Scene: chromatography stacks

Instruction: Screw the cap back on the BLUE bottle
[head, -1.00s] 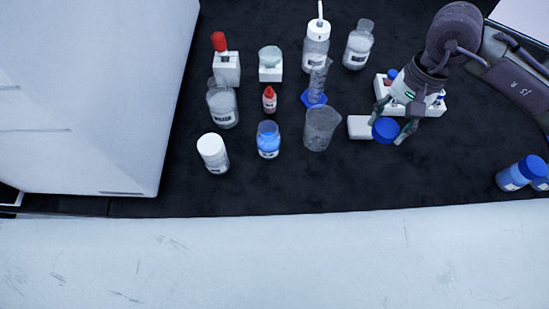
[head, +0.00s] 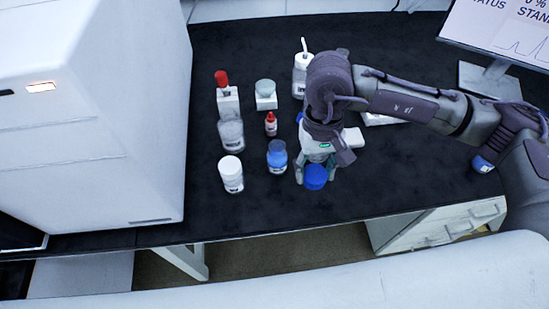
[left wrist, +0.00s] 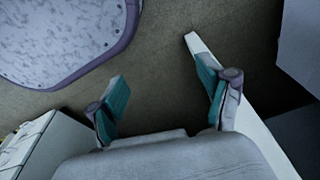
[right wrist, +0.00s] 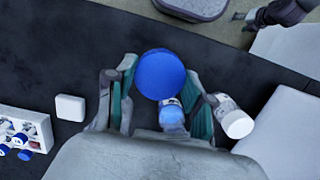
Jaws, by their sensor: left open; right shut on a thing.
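The blue bottle (head: 277,157) stands upright and uncapped on the dark bench, with blue contents. My right gripper (head: 315,172) is shut on the blue cap (head: 315,177), just right of the bottle in the head view and apart from it. In the right wrist view the cap (right wrist: 160,74) sits between the fingertips, and the blue bottle (right wrist: 172,116) shows just beyond it, partly covered. My left gripper (left wrist: 165,90) is open and empty, over the floor in the left wrist view; it is not in the head view.
A white-capped bottle (head: 231,174) stands left of the blue bottle. A small red-capped bottle (head: 271,124) and a clear jar (head: 231,134) stand behind. A large white machine (head: 90,120) fills the left. Bare bench lies in front of the bottles.

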